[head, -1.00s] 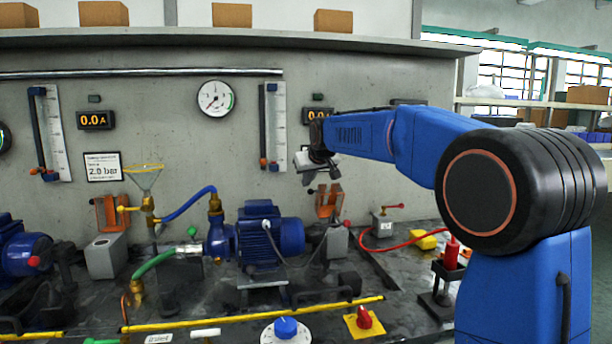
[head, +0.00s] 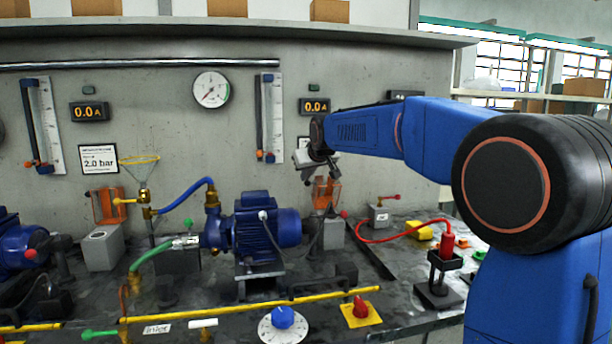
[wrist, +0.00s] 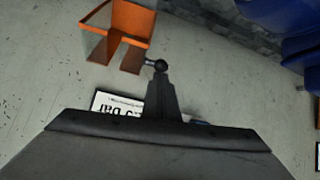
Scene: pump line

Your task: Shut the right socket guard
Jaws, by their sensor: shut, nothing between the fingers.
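The right socket guard (head: 321,194) is an orange see-through cover standing raised above its grey socket box (head: 334,236), below the right ammeter in the head view. My gripper (head: 335,175) is at the guard's upper part, partly in front of it, with its fingers pointing down. In the wrist view the orange guard (wrist: 126,22) shows at the top left. My shut gripper (wrist: 159,67) has its narrow tip right beside the guard's edge. I cannot tell whether they touch. Nothing is held.
Another raised orange guard (head: 109,206) stands over the left socket box (head: 103,249). A blue pump motor (head: 266,228) stands left of the right socket box. A red cable (head: 400,238) curves to its right, near a small grey box with a red lever (head: 379,216).

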